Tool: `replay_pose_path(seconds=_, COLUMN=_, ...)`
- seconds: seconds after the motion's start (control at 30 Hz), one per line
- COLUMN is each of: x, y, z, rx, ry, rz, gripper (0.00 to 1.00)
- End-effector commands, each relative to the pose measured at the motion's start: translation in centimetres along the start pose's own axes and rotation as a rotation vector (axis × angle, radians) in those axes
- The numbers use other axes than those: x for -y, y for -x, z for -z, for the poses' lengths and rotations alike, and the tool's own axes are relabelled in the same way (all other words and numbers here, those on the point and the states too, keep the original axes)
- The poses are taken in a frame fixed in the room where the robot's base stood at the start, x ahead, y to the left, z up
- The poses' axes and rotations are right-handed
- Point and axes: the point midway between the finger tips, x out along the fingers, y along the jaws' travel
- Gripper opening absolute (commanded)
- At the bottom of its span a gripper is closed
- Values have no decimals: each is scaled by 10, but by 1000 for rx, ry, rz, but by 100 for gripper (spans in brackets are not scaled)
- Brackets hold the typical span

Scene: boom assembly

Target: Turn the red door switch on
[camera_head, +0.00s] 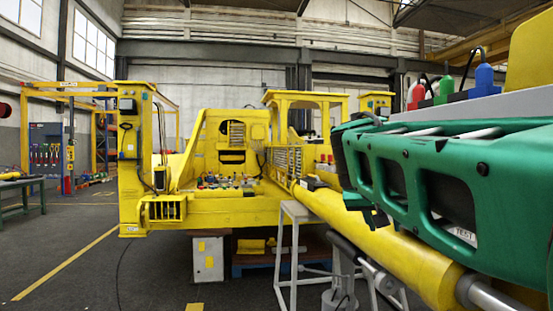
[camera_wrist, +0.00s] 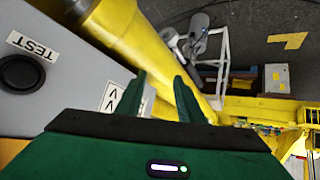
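I cannot pick out a red door switch for certain in either view. A red fitting (camera_head: 417,95) with a dark loop stands on a grey surface at the right of the head view, beside a green fitting (camera_head: 441,90) and a blue fitting (camera_head: 484,78). My gripper (camera_wrist: 160,80) shows in the wrist view with its two green fingers apart and nothing between them. The fingers lie over a yellow tube and the edge of a grey box. Large green parts of my arm fill the right of the head view and hide what is behind.
The grey box (camera_wrist: 55,75) with a TEST label and black round part is close at left in the wrist view. A thick yellow tube (camera_head: 385,252) runs below my arm. A yellow machine (camera_head: 222,205) stands ahead. Floor at the left is open.

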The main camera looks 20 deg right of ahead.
Motion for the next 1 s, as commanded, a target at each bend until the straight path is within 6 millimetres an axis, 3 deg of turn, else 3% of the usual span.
replay_pose_path(seconds=0.03, x=10, y=11, z=27, rx=-64, ry=-15, rz=-10, gripper=34)
replay_pose_path(seconds=0.2, x=49, y=49, z=99, rx=-256, ry=-58, rz=-16, gripper=34)
replay_pose_path(seconds=0.33, x=73, y=75, z=139, rx=-368, ry=-89, rz=-14, gripper=34)
replay_pose_path(seconds=0.5, x=81, y=103, z=165, rx=-470, ry=-130, rz=-56, gripper=34)
replay_pose_path(seconds=0.67, x=58, y=121, z=161, rx=-524, ry=-175, rz=-181, gripper=34)
replay_pose_path(seconds=1.0, x=-21, y=158, z=98, rx=-570, ry=-309, rz=-562, gripper=34)
